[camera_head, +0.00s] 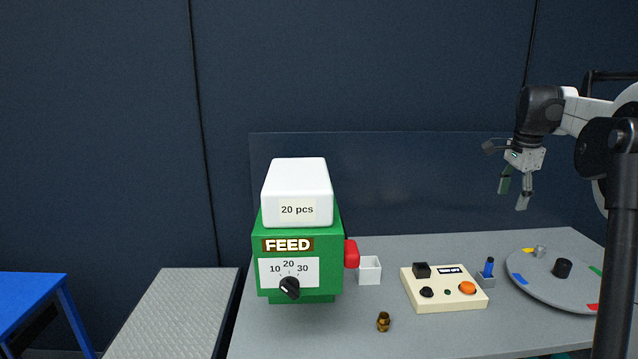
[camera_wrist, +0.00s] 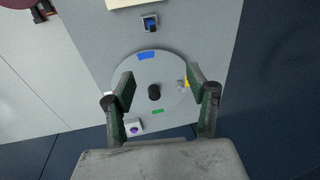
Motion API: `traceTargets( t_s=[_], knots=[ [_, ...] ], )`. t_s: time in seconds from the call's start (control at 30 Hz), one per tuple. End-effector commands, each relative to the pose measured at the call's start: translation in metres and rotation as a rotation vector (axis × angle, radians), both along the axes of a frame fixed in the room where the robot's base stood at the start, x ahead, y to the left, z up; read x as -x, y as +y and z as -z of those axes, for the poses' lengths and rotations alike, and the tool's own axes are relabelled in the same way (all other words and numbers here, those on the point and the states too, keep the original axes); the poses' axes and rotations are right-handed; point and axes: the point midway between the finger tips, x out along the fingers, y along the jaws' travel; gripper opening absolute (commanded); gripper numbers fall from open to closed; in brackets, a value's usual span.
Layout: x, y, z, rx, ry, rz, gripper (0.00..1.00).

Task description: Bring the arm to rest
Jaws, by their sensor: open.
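My gripper (camera_head: 517,192) hangs from my arm at the right of the head view, high above the back right of the table. Its fingers point down, spread apart with nothing between them. In the wrist view my gripper (camera_wrist: 160,95) shows open, its two fingers on either side of the black knob on the round grey plate far below. My arm reaches in from the right edge and is bent down at the wrist.
Air around my gripper is clear.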

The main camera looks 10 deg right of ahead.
Motion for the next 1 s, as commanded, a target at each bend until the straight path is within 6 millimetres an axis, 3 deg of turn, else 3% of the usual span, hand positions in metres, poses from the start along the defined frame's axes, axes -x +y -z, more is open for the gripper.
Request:
traceTargets(
  t_s=[0.1,0.5,0.77,1.0],
  knots=[
    [0.009,0.045,-0.013,0.029,-0.020,-0.118,0.52],
    [0.064,0.180,-0.028,0.141,-0.086,-0.517,0.52],
    [0.116,0.256,-0.018,0.222,-0.129,-0.770,0.52],
    [0.172,0.316,0.006,0.304,-0.170,-1.000,0.52]
  ],
)
